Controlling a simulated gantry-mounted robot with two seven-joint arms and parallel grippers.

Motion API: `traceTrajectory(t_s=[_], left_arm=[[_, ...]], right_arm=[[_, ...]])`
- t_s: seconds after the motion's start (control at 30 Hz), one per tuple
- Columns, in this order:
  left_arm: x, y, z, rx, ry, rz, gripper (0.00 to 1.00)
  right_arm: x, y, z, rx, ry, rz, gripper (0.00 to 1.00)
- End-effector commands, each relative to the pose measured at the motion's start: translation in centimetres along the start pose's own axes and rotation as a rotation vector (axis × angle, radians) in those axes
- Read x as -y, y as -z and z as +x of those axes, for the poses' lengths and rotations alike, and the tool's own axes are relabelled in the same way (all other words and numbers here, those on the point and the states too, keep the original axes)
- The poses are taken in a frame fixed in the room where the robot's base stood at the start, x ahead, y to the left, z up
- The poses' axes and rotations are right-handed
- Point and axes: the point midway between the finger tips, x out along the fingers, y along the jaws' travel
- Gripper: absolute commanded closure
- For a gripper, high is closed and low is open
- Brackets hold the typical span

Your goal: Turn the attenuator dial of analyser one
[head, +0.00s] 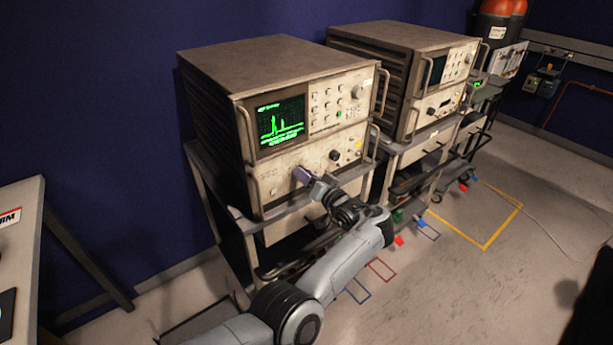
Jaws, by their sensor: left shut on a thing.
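The nearer analyser (285,85) is a beige box on a cart, with a lit green trace on its screen (281,120). I take it as analyser one, though no number is readable. My left gripper (303,175) is at the lower front panel, left of a dark knob (335,155). It is shut on what appears to be the attenuator dial, which the fingers hide. The dial's marks and angle cannot be seen. My right gripper is not in view.
A second analyser (405,45) stands on its own cart behind and to the right. Metal handles (247,137) stick out at the panel's sides. A white table (22,215) is at the left edge. The floor (480,280) at the right is largely clear.

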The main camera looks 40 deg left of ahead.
Motion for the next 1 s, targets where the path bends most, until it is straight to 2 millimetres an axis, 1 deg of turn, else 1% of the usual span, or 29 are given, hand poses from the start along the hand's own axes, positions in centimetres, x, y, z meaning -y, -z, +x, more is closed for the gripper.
traceTrajectory(t_s=[0.03, 0.07, 0.2, 0.23, 0.53, 0.67, 0.77, 1.0], left_arm=[[0.0, 0.0, 0.0, 0.001, 0.0, 0.0, 0.95], [0.0, 0.0, 0.0, 0.001, 0.0, 0.0, 0.63], [0.0, 0.0, 0.0, 0.001, 0.0, -0.001, 0.42], [0.0, 0.0, 0.0, 0.001, 0.0, -0.001, 0.39], [0.0, 0.0, -0.1, 0.0, 0.0, -0.001, 0.39], [0.0, 0.1, -0.9, 0.0, -0.002, -0.001, 0.39], [0.0, 0.1, -2.2, 0.0, -0.003, -0.001, 0.39], [-0.1, 0.1, -6.4, 0.0, -0.004, -0.001, 0.39]], right_arm=[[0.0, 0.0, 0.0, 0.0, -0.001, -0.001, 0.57], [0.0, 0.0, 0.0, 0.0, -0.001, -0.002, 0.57], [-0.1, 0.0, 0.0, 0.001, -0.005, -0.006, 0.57], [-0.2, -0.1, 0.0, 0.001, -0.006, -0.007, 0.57], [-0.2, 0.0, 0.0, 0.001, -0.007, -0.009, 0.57], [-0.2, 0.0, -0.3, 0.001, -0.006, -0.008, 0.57], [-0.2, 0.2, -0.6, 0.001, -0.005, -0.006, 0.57], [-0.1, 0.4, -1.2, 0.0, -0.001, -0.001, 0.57]])
